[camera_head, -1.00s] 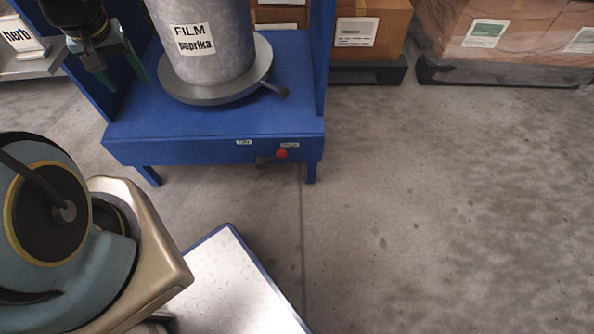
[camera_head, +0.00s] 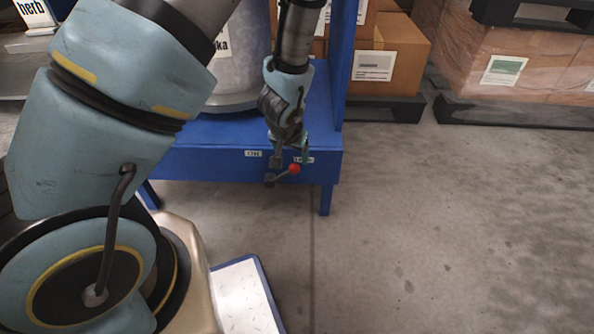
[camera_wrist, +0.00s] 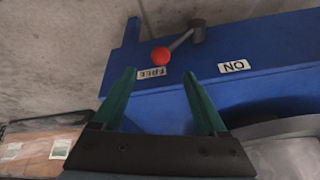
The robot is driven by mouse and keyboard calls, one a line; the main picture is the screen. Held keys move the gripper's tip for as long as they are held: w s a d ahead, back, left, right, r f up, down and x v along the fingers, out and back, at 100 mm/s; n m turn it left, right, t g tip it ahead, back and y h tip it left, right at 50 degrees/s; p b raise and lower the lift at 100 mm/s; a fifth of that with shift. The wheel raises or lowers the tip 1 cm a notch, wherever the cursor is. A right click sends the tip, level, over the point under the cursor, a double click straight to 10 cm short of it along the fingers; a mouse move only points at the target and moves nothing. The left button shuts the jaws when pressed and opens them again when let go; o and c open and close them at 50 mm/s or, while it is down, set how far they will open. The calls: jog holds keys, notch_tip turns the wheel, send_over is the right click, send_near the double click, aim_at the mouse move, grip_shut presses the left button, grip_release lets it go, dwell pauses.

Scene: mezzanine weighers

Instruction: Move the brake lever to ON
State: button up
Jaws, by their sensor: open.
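The brake lever is on the front of the blue frame, with a red ball knob (camera_head: 294,169) on a short dark arm from its pivot (camera_head: 270,179). In the wrist view the red knob (camera_wrist: 160,56) points toward the FREE label (camera_wrist: 152,73), and the ON label (camera_wrist: 234,66) is on the pivot's other side. My gripper (camera_head: 290,155) is just above the lever in the head view. In the wrist view its green fingers (camera_wrist: 160,74) are apart, with the knob just beyond their tips, between them in line. Nothing is held.
The blue frame (camera_head: 210,160) carries a grey drum (camera_head: 255,60), partly hidden by my arm. Cartons (camera_head: 385,60) on a dark pallet and a wrapped pallet load (camera_head: 520,70) stand at the back right. The concrete floor (camera_head: 430,220) at right is clear.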

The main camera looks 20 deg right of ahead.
aim_at(295, 167)
jog(key=b+x, duration=0.2)
jog(key=x, duration=0.6)
jog(key=shift+w+a+f, duration=0.1)
grip_shut()
dwell(0.4)
dwell(0.8)
